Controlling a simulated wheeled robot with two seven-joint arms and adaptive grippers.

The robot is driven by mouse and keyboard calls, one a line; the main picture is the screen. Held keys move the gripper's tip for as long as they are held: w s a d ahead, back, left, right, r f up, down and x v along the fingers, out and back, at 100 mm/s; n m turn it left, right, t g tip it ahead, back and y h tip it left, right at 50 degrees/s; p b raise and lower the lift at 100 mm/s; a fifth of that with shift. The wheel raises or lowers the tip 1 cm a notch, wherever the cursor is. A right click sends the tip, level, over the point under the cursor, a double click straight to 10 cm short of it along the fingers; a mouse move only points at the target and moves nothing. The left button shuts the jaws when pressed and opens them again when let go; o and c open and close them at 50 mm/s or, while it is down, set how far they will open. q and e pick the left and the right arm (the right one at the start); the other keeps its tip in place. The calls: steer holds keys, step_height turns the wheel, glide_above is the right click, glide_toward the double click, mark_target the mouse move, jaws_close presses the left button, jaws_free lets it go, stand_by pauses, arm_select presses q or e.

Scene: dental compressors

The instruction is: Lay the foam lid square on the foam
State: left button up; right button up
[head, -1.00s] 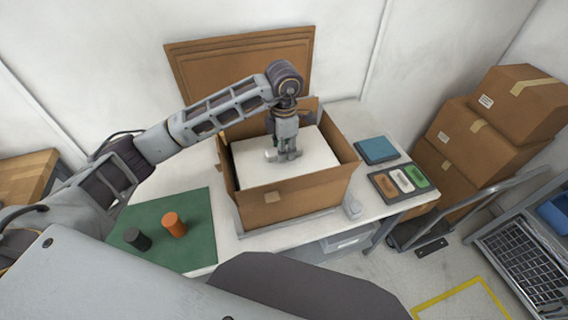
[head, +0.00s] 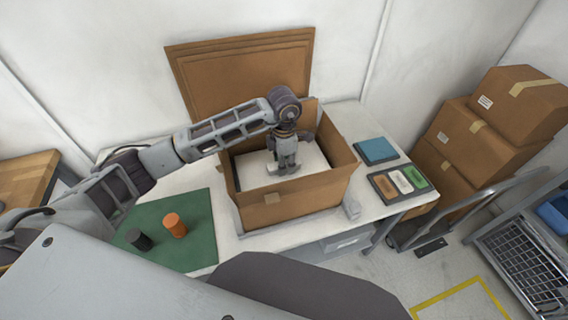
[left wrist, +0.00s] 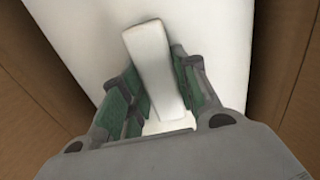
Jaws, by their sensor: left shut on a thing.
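The white foam lid (head: 310,158) is a flat slab inside the open cardboard box (head: 290,208), below the rim in the head view. My left gripper (head: 284,170) reaches down into the box and is shut on the lid's raised white grip. In the left wrist view that grip (left wrist: 152,62) stands between the green-padded fingers (left wrist: 155,98), with the white lid (left wrist: 85,30) beneath and brown box walls on both sides. The foam under the lid is hidden, so I cannot tell whether the lid touches it. My right gripper is not in view.
A green mat (head: 190,240) with an orange cylinder (head: 175,225) and a dark cylinder (head: 138,239) lies left of the box. A blue pad (head: 376,151) and a tray of coloured blocks (head: 379,187) lie right. Stacked cartons (head: 480,135) stand beyond the table.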

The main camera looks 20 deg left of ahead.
arm_select(q)
steer(key=shift+f, duration=0.45)
steer(key=o, duration=0.9)
steer(key=shift+o, duration=0.2)
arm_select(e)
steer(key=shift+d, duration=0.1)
